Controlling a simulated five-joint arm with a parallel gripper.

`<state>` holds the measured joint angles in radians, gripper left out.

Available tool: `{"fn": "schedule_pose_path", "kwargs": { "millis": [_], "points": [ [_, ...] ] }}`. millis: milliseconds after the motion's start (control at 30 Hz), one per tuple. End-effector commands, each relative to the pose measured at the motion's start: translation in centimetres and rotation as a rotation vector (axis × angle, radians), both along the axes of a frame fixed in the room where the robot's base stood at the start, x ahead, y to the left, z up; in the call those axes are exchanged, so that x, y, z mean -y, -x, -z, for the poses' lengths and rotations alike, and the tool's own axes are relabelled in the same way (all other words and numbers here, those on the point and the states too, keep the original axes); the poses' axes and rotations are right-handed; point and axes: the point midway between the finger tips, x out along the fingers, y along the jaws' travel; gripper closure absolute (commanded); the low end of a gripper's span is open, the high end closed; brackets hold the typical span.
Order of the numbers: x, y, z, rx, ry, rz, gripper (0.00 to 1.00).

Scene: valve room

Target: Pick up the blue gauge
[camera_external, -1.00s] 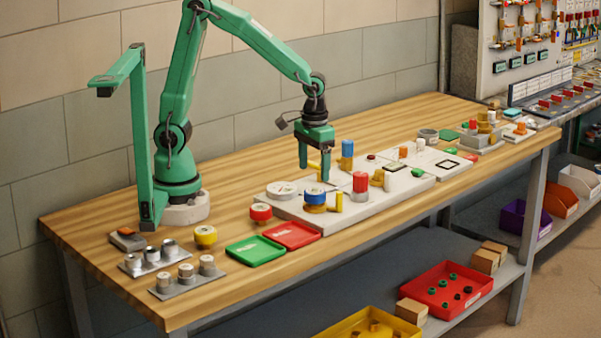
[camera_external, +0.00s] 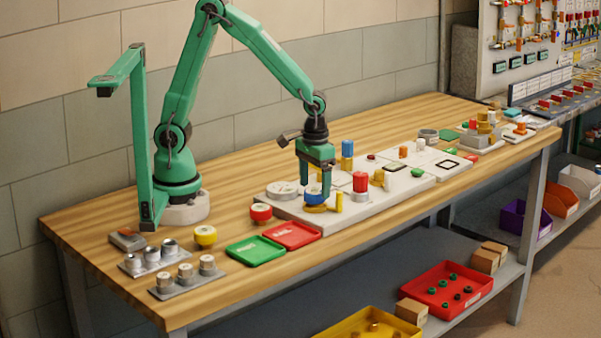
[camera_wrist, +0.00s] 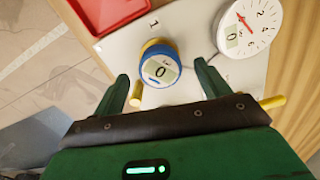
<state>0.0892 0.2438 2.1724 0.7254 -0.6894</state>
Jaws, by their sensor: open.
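The blue gauge (camera_external: 314,198) is a short round piece with a pale face, sitting on a yellow-orange base on the white board (camera_external: 345,218). In the wrist view the blue gauge (camera_wrist: 160,67) shows its face marked "0". My gripper (camera_external: 317,186) points down at the blue gauge and partly hides it in the external view. In the wrist view my gripper (camera_wrist: 161,80) is open, one green finger to each side of the gauge in the picture. I cannot tell whether the fingers touch it.
A yellow peg (camera_external: 339,202) stands close to the right of the gauge. A white dial (camera_external: 283,190) lies to its left and a red cylinder (camera_external: 360,182) stands to its right. Red (camera_external: 291,235) and green (camera_external: 255,250) trays lie in front. The wood at left is partly clear.

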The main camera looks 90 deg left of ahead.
Motion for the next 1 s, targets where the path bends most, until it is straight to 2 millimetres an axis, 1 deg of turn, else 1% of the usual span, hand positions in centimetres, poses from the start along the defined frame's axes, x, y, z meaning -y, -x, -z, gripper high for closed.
{"fn": "schedule_pose_path", "kwargs": {
  "millis": [33, 133, 300, 867, 1000],
  "points": [
    [-0.1, 0.0, 0.7, -0.004, 0.000, 0.000, 0.24],
    [-0.1, 0.0, 1.8, -0.004, 0.000, 0.000, 0.24],
    [-0.1, 0.0, 3.0, -0.003, -0.001, 0.000, 0.24],
    [0.0, -0.1, 3.1, 0.000, 0.000, 0.000, 0.24],
    [0.0, -0.1, 3.1, 0.000, 0.000, 0.000, 0.52]
  ]
}}
